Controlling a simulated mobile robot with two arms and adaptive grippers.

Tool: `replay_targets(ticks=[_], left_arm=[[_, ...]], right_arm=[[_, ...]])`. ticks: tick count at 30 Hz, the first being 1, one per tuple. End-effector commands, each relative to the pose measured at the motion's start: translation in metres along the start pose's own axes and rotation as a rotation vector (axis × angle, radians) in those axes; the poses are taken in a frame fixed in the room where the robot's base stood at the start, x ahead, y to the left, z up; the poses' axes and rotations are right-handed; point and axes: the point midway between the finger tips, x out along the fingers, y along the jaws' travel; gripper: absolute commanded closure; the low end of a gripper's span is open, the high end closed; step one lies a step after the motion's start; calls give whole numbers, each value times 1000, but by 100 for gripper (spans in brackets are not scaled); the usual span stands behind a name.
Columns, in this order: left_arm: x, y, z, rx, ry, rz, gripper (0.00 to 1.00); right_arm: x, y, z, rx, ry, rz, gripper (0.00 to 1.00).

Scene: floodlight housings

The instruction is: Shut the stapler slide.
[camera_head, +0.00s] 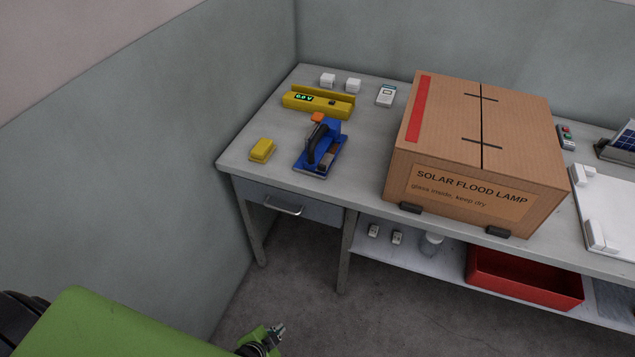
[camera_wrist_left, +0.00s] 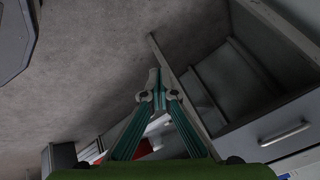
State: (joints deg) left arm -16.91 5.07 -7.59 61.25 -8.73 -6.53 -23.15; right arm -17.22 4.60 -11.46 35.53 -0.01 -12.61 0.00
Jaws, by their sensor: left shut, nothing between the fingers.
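The stapler (camera_head: 325,155) is a blue tool with a black handle, lying on the left part of the grey workbench. An orange part shows at its far end. Its slide is too small to tell whether it is open. My left gripper (camera_head: 278,332) is low in front of the bench, above the floor and well apart from the stapler. In the left wrist view its two fingertips (camera_wrist_left: 158,92) meet, with nothing between them. The stapler does not show there. My right gripper is not in view.
A large cardboard box (camera_head: 462,195) stands right of the stapler. A yellow block (camera_head: 262,149) lies to its left, and a yellow gauge with a green display (camera_head: 318,103) behind it. A drawer (camera_head: 290,204) with a handle is under the bench's left end. A red bin (camera_head: 525,280) sits on the lower shelf.

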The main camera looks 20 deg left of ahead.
Motion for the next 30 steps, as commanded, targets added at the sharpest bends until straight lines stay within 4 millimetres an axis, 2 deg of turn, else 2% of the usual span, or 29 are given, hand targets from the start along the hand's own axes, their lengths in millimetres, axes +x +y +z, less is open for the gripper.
replay_targets(ticks=[1, 2, 3, 5, 6, 9, 12, 16, 20, 23, 30], left_arm=[[11, -27, -31, 84, 78, -68, 100], [11, -45, -51, 141, 121, -111, 100], [9, -68, -78, 217, 175, -172, 100], [-1, -102, -117, 330, 245, -272, 100], [-10, -123, -142, 404, 286, -341, 100], [-42, -169, -195, 575, 362, -515, 100], [-77, -202, -234, 707, 404, -667, 100], [-111, -226, -263, 815, 424, -797, 100], [-125, -235, -275, 857, 426, -847, 100], [-122, -240, -281, 860, 427, -852, 100], [-98, -259, -308, 856, 429, -851, 100]], right_arm=[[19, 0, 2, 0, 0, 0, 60], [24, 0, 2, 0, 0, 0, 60], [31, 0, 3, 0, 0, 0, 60], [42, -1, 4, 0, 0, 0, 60], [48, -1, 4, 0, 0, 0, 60], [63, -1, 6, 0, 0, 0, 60], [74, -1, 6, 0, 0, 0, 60], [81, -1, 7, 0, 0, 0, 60], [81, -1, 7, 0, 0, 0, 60], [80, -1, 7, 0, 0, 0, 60], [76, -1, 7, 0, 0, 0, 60]])
